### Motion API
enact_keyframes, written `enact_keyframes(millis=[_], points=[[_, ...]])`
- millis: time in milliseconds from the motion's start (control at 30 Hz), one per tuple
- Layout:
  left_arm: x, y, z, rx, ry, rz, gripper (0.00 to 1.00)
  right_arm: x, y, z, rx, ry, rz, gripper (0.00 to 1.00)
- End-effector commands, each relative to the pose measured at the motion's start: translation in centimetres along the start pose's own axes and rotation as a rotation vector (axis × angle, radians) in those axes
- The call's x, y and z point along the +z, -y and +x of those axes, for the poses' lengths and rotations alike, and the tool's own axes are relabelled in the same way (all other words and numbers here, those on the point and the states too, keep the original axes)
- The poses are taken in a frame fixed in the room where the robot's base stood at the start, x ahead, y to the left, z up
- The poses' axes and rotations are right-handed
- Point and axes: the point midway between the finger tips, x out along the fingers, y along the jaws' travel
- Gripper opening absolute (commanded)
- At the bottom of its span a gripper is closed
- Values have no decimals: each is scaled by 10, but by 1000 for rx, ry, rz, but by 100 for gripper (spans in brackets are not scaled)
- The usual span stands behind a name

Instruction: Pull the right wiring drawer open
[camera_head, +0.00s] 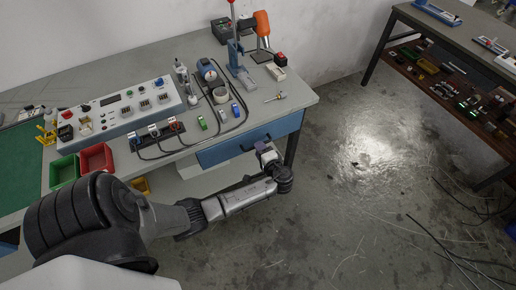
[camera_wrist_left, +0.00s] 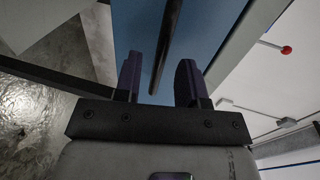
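The right wiring drawer (camera_head: 225,150) has a blue front under the right part of the workbench and looks closed. In the left wrist view its blue front (camera_wrist_left: 209,30) fills the upper middle, with a dark bar handle (camera_wrist_left: 168,35) running across it. My left gripper (camera_head: 262,148) is at the right part of the drawer front. In the left wrist view the left gripper (camera_wrist_left: 159,78) is open, its two dark fingers apart on either side of the handle's near end, with gaps on both sides. How deep the fingers reach past the handle is unclear. My right gripper is out of view.
The workbench (camera_head: 300,97) carries a control panel (camera_head: 120,112), cables, small connectors and a stand. Red (camera_head: 97,158) and green (camera_head: 64,170) bins sit at its left front. A bench leg (camera_head: 291,150) stands close to my left gripper. Floor to the right is mostly clear, with loose cables (camera_head: 450,245).

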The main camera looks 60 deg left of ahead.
Motion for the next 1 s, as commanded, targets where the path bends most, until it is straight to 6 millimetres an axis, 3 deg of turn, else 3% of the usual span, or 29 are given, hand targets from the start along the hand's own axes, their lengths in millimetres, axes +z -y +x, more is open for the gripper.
enact_keyframes(millis=[200,600,1000], points=[[0,0,17,-1,1,0,37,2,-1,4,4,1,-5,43],[0,0,20,1,0,0,37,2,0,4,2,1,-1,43],[0,0,20,0,0,0,0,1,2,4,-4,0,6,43]])
